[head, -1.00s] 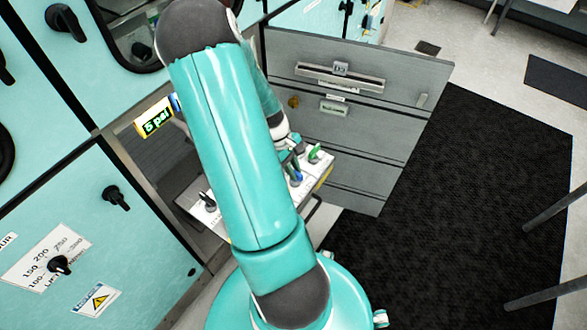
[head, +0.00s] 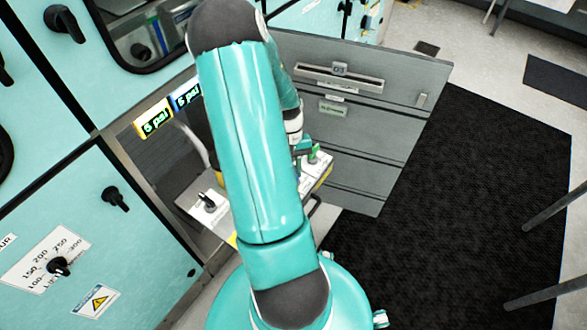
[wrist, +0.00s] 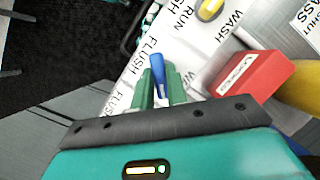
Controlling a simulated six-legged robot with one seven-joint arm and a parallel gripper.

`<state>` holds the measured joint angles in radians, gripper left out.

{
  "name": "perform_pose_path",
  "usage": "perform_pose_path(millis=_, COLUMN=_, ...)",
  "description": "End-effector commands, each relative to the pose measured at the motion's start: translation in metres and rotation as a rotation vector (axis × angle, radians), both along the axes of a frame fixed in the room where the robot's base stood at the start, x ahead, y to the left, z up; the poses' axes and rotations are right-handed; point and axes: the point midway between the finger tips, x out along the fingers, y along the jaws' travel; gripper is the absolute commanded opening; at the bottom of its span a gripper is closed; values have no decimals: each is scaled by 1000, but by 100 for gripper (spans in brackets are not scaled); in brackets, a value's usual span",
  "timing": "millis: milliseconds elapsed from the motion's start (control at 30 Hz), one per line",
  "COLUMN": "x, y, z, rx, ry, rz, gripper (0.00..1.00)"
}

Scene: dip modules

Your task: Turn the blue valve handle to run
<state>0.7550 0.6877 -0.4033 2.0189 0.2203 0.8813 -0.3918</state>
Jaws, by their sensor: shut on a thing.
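The blue valve handle (wrist: 158,70) shows in the wrist view between the two green fingers of my gripper (wrist: 158,92), which is shut on it. Its tip points toward the top of that picture, with a FLUSH label just to its left and RUN farther up. In the head view my arm hides the blue handle, and only a small part of my gripper (head: 303,147) shows. The white valve panel (head: 232,222) runs beneath my arm.
A green handle (head: 313,154) stands close to my gripper, and a black handle (head: 207,202) is at the panel's left. A red block (wrist: 252,75) is right of my fingers. Two displays (head: 153,119) read 5 psi.

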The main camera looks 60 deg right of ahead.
Motion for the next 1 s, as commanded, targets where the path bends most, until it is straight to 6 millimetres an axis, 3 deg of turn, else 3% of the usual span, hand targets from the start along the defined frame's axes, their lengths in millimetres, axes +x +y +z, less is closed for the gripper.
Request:
perform_pose_path(millis=600, x=-4, y=-3, z=1, rx=-2, ry=-2, rz=-574, gripper=0)
perform_pose_path(millis=1000, x=-5, y=-3, z=1, rx=-3, ry=-2, rz=-797, gripper=0)
